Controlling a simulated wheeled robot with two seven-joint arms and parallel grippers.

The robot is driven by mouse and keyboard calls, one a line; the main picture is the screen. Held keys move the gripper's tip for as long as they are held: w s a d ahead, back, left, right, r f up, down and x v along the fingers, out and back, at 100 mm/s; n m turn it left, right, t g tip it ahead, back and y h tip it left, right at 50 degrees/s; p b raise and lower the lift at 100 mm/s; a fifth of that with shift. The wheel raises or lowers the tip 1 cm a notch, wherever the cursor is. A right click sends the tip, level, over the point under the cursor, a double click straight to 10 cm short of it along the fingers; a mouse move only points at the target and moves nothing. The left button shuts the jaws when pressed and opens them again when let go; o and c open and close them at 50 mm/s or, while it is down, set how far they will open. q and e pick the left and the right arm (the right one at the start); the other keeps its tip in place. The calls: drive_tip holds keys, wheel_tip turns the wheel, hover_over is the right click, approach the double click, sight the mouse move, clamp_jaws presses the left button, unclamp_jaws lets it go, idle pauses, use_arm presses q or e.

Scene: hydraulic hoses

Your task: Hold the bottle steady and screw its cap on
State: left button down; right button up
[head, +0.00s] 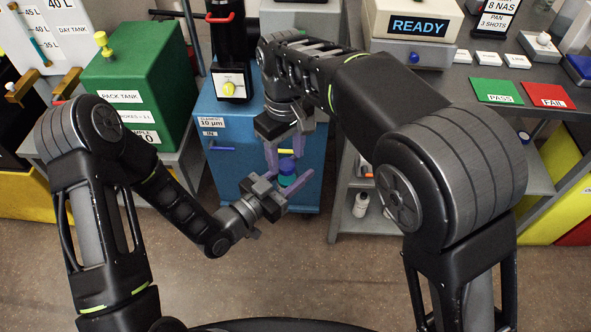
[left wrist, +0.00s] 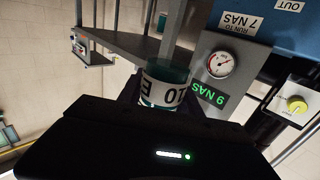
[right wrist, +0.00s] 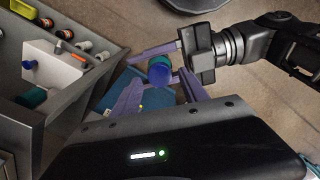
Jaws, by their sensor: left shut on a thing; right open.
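The small teal bottle (head: 287,180) is upright in my left gripper (head: 291,187), which is shut around its body. In the left wrist view the bottle (left wrist: 163,88) shows a white label with dark letters. A blue cap (head: 287,164) sits at the bottle's top; the cap also shows in the right wrist view (right wrist: 159,76). I cannot tell how tightly it is seated. My right gripper (head: 284,152) points down from above, with its fingers open on either side of the cap. In the right wrist view its fingers (right wrist: 160,92) stand apart from the cap.
A blue filter cabinet (head: 235,165) stands behind the grippers. A bench at the right holds a READY instrument (head: 412,30), a green PASS pad (head: 497,91) and a red FAIL pad (head: 549,96). A white bottle (head: 361,204) stands on its lower shelf. Open floor lies in front.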

drive_tip(key=shift+f, duration=1)
clamp_jaws()
drive_tip(key=shift+o, duration=0.8)
unclamp_jaws()
drive_tip(key=shift+r, duration=0.15)
drive_tip(key=shift+r, duration=3.6)
